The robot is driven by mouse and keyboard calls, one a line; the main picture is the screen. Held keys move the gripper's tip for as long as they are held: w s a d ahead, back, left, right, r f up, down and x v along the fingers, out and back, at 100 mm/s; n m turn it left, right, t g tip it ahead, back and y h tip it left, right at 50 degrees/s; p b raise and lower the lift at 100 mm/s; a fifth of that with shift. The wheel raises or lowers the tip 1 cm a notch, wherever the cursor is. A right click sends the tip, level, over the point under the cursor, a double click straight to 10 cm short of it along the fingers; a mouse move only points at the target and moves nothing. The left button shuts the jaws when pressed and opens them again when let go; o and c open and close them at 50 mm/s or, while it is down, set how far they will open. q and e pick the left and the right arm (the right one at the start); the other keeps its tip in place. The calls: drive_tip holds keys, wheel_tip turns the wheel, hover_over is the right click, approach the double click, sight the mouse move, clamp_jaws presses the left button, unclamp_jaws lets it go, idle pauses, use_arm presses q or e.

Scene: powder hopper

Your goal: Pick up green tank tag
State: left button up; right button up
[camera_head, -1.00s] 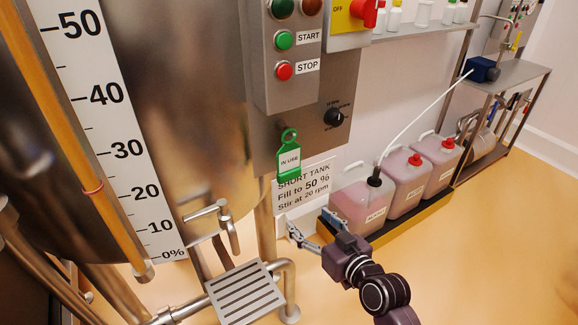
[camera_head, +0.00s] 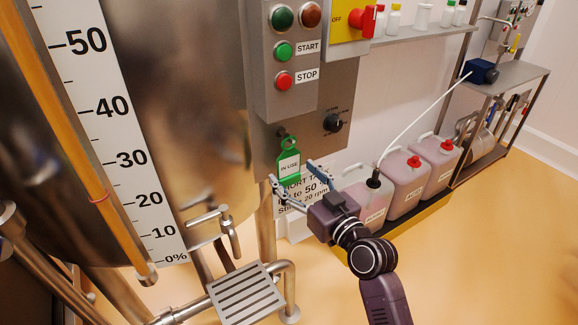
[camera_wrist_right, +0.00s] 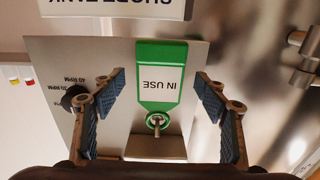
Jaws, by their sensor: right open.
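The green tank tag (camera_head: 288,165) hangs from a hook on the lower part of the grey control panel, with a white "IN USE" label. In the right wrist view the tag (camera_wrist_right: 161,76) appears upside down, its ring around a metal peg. My right gripper (camera_head: 296,176) is open at the tag's lower end in the head view. In the right wrist view its blue-padded fingers (camera_wrist_right: 161,92) stand to either side of the tag, with gaps on both sides and no contact visible. My left gripper is not in view.
A steel tank (camera_head: 175,90) with a percent scale stands left of the panel. Start (camera_head: 282,51) and stop (camera_head: 284,80) buttons and a black knob (camera_head: 333,123) are close by. Pink canisters (camera_head: 405,178) stand at the right. A white instruction sign (camera_head: 318,180) is behind the gripper.

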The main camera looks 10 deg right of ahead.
drive_tip(key=shift+w+a+f, duration=0.1)
drive_tip(key=shift+w+a, duration=0.15)
drive_tip(key=shift+w, duration=0.35)
drive_tip(key=shift+c, duration=0.5)
drive_tip(key=c, duration=1.1)
